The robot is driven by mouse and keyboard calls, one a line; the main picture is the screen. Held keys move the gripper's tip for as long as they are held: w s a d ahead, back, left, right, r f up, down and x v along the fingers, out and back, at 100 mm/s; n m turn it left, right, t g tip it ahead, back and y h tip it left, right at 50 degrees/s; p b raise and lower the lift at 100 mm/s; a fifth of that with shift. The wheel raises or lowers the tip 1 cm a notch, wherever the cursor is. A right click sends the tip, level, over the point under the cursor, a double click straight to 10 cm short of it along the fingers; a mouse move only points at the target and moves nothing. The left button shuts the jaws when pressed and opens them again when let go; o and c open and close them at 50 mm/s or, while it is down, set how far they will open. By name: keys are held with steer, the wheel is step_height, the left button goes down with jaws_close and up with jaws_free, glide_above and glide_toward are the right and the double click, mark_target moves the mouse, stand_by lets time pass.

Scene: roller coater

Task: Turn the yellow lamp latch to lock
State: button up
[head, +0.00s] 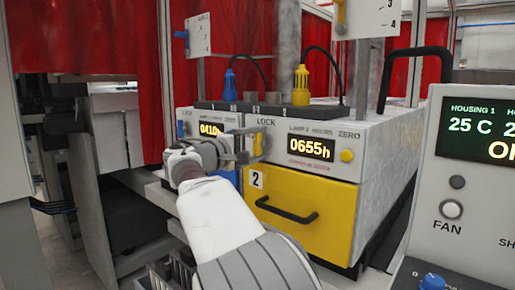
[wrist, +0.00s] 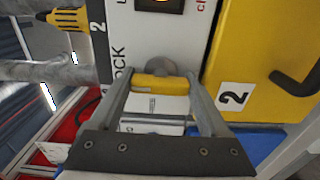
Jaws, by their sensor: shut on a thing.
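The yellow lamp latch (head: 259,144) is on the white front panel of the lamp 2 unit, under the word LOCK and left of the 0655h display. In the head view it stands roughly upright, partly covered by my gripper (head: 247,144). In the wrist view, which is turned sideways, the yellow latch (wrist: 160,84) is a short bar in front of a round grey hub. My gripper (wrist: 160,78) is shut on it, one finger at each end of the bar in that picture.
A yellow drawer (head: 320,215) marked 2 with a black handle is below the panel. A yellow knob (head: 347,156) sits under ZERO. The lamp 1 unit with a blue latch (head: 181,130) is at left. A grey control box (head: 470,185) stands at right.

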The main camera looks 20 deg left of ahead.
stand_by(0.3)
steer(key=o, duration=1.2)
steer(key=v, duration=1.7)
steer(key=shift+s, duration=0.2)
steer(key=shift+a, duration=0.1)
